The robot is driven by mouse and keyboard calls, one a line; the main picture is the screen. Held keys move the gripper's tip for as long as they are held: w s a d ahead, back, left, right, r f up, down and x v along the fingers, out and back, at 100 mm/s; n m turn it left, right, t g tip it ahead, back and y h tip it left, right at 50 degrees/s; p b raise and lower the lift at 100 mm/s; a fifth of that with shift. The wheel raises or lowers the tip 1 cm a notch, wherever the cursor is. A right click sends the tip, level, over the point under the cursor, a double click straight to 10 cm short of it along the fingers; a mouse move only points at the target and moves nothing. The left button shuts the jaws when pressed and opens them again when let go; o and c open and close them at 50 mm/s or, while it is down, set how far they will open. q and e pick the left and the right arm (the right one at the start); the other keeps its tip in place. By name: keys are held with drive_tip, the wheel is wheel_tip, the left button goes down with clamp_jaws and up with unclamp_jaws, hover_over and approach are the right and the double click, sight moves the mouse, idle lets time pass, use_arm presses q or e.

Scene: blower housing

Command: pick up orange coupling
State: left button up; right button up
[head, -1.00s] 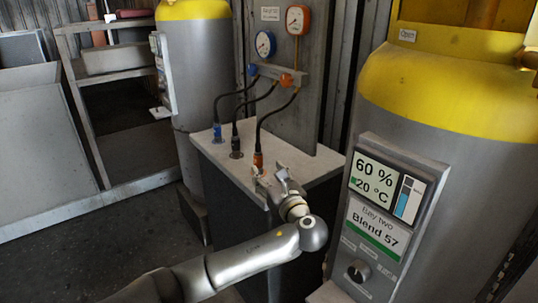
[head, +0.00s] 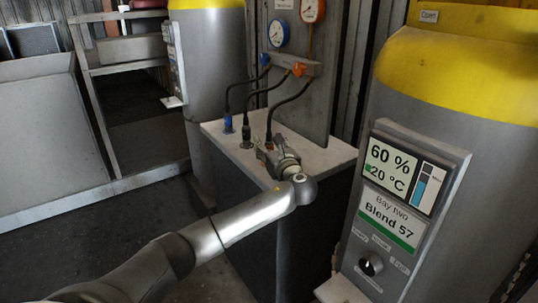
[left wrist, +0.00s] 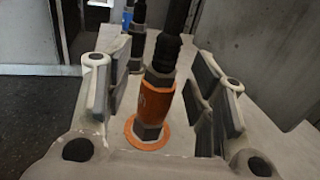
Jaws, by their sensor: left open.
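The orange coupling (left wrist: 155,100) stands upright in an orange ring on the pale bench top (left wrist: 105,150), with a black hose rising from its top. My left gripper (left wrist: 157,88) is open, with one finger on each side of the coupling. Gaps show between the coupling and both finger pads in the left wrist view. In the head view my left gripper (head: 268,154) sits at the foot of the rightmost hose and mostly hides the coupling. My right gripper is in neither view.
A blue coupling (head: 228,123) and a dark coupling (head: 246,135) stand beside it, each with a black hose. A panel with gauges (head: 278,33) rises behind. A grey and yellow tank (head: 455,90) stands close on the right.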

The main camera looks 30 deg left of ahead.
sight(270, 135)
use_arm(q)
drive_tip(key=shift+w+a, duration=0.1)
drive_tip(key=shift+a, duration=0.1)
drive_tip(key=c, duration=1.1)
clamp_jaws()
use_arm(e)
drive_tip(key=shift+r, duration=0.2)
use_arm(q)
drive_tip(key=shift+r, duration=0.2)
drive_tip(key=shift+r, duration=0.15)
wheel_tip(270, 135, up, 2)
drive_tip(key=shift+r+p, duration=0.25)
drive_tip(key=shift+p, duration=0.35)
drive_tip(key=s+d+r+p, duration=0.3)
drive_tip(key=s+d+r, duration=0.5)
drive_tip(key=s+r, duration=0.2)
drive_tip(key=shift+s, duration=0.85)
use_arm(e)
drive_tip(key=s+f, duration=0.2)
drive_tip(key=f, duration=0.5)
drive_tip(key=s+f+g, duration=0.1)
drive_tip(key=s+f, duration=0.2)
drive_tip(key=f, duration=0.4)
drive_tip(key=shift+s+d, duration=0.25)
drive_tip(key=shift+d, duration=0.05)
